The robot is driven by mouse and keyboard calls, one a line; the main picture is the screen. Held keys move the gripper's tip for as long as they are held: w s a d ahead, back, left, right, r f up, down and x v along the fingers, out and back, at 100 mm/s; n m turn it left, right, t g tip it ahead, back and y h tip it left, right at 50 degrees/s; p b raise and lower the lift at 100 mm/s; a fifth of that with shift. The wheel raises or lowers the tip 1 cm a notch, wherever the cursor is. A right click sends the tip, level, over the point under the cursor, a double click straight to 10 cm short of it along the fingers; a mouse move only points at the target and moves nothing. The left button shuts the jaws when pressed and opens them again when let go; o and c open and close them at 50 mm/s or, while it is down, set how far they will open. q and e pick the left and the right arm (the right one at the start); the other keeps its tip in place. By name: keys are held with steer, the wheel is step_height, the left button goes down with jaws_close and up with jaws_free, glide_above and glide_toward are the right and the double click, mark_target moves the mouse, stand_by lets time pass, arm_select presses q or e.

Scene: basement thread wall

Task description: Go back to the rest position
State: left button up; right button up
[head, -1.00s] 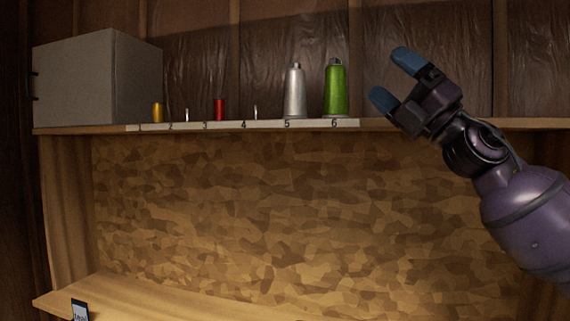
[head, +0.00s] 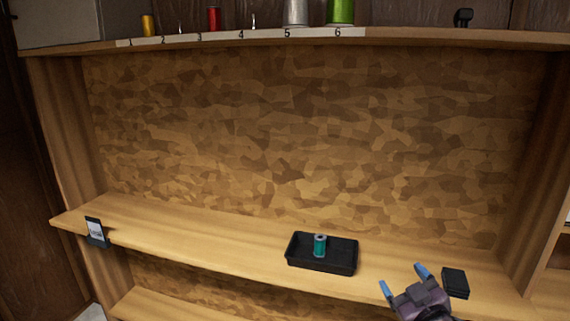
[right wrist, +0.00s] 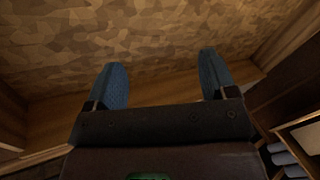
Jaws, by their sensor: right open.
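My right gripper (head: 404,280) is low at the right of the head view, in front of the lower shelf (head: 200,236). Its blue fingers are apart with nothing between them. In the right wrist view the two fingers (right wrist: 162,84) also stand apart and empty, facing the patterned back panel. My left gripper is not in view.
A black tray (head: 344,267) holding a teal spool (head: 320,245) sits left of my gripper. A black box (head: 455,282) is close at its right. A small sign (head: 96,231) stands at the shelf's left. Spools stand on the numbered upper shelf (head: 420,36).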

steer(key=s+d+f+m+g+h, duration=0.2)
steer(key=s+f+m+g, duration=0.3)
steer(key=s+f, duration=1.9)
steer(key=shift+s+d+m+g+h, duration=0.15)
steer(key=shift+s+m+g+h, duration=0.15)
steer(key=shift+s+g+h, duration=0.35)
